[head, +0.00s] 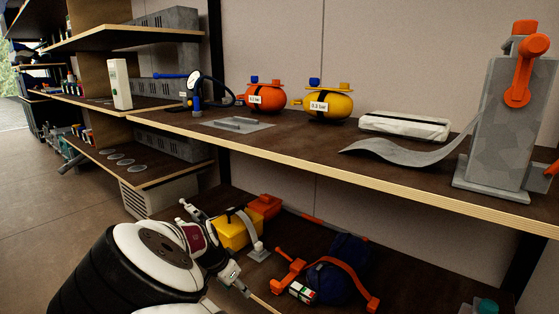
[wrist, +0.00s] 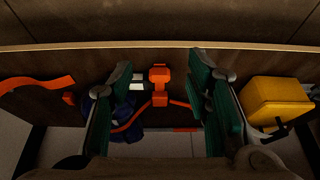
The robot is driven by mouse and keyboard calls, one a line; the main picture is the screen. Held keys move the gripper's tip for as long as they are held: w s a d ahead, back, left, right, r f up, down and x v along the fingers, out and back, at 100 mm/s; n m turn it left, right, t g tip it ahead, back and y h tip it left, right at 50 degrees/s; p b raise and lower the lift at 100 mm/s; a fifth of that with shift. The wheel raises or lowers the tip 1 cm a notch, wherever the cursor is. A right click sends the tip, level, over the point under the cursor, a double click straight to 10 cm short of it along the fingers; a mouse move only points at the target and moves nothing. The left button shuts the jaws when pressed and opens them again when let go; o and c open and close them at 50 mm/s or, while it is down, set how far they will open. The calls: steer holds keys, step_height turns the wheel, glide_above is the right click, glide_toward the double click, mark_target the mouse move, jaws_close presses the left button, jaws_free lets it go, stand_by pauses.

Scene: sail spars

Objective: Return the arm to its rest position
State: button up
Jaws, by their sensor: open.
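My gripper (wrist: 161,95) shows in the wrist view with its two green-padded fingers spread apart and nothing between the pads. Behind the gap, an orange fitting (wrist: 159,84) stands in line with the fingers. A dark blue bag (wrist: 124,118) with an orange strap is partly hidden behind the left finger. A yellow box (wrist: 276,100) is to the right of the right finger. In the head view, my white and black arm reaches in from the bottom left beside the lower shelf. I cannot make out the fingers clearly there.
The upper shelf (head: 300,150) overhangs the lower one and carries an orange float (head: 264,98), a yellow float (head: 328,104), a white case (head: 404,126) and a grey stand (head: 507,125). The blue bag (head: 340,272) and yellow box (head: 232,231) crowd the lower shelf. Open floor (head: 50,210) lies left.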

steer(key=s+d+r+n+g+y, duration=0.1)
steer(key=s+d+r+g+y, duration=0.1)
steer(key=s+d+r, duration=0.9)
steer(key=s+d+r+n+g+y, duration=0.1)
steer(key=s+d+r+g+y, duration=0.15)
steer(key=s+d+r, duration=0.85)
steer(key=s+d+r+n+h, duration=0.1)
steer(key=s+d+r+n, duration=0.15)
steer(key=s, duration=0.55)
steer(key=s+d+r+n+t, duration=0.15)
steer(key=s+d, duration=0.25)
steer(key=s, duration=0.4)
steer(key=s+d+r+n+h, duration=0.1)
steer(key=s+d+r, duration=0.15)
steer(key=s, duration=0.55)
step_height(320, 180, up, 38)
steer(key=t+p, duration=0.3)
steer(key=p, duration=3.4)
steer(key=shift+w+r+n+t+p, duration=0.2)
steer(key=shift+r+n+t+p, duration=0.05)
steer(key=shift+n+t+p, duration=0.05)
